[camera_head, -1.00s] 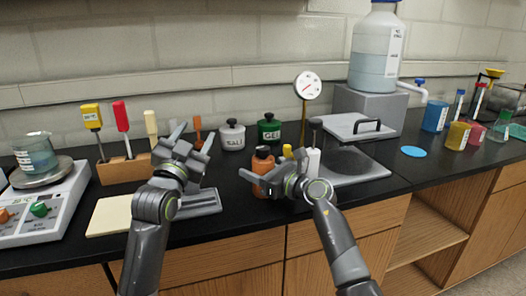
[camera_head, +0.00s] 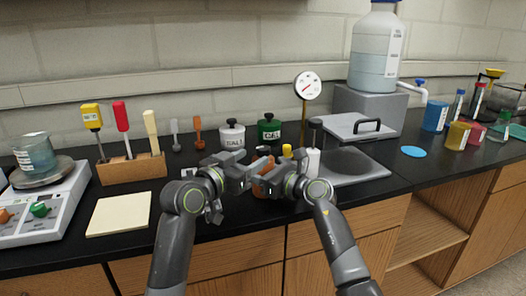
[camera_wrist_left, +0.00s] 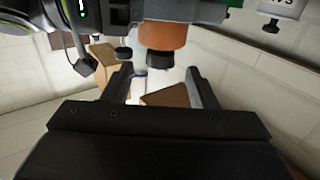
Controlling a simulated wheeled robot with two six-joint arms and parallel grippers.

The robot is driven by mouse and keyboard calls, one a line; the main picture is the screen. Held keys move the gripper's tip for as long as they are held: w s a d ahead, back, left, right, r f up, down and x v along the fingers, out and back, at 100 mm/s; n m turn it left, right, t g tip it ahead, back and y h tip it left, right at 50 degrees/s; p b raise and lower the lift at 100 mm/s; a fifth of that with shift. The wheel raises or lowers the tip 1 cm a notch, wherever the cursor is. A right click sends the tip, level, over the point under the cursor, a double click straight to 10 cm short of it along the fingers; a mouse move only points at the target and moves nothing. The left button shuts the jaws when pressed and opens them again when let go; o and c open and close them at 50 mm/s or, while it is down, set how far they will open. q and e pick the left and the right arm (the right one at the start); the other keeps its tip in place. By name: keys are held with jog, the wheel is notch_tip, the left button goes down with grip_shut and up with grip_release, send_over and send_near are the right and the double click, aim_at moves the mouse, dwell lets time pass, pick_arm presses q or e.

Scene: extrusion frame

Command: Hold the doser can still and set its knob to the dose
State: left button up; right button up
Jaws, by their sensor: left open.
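The doser can, an orange can with a dark knob, is mostly hidden behind my grippers in the head view, with a bit of orange (camera_head: 264,151) showing. In the left wrist view its orange body (camera_wrist_left: 165,36) hangs down from the top edge, the dark knob (camera_wrist_left: 160,59) at its lower end. My left gripper (camera_head: 247,171) is open. Its fingertips (camera_wrist_left: 160,75) stand on either side of the knob in the picture; I see no contact. My right gripper (camera_head: 266,180) is at the can from the right. Its fingers are largely covered, so its grip is unclear.
A white canister (camera_head: 231,137) and a green canister (camera_head: 269,131) stand behind. A cream pad (camera_head: 119,213) and a wooden tool block (camera_head: 131,169) are left.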

aim_at(263, 151)
pick_arm(q)
jog(key=shift+x, duration=3)
jog(key=c, duration=1)
jog(key=shift+o, duration=0.2)
jog(key=shift+m+g+h, duration=0.4)
jog(key=shift+h, duration=0.1)
jog(key=shift+f+m+g+h, duration=0.1)
jog(key=shift+m+g+h, duration=1.2)
jog(key=shift+g, duration=0.2)
jog(key=shift+m+g+h, duration=1)
jog(key=shift+m+g, duration=0.1)
jog(key=shift+g, duration=0.4)
jog(key=shift+m+g, duration=0.3)
jog(key=shift+g, duration=0.1)
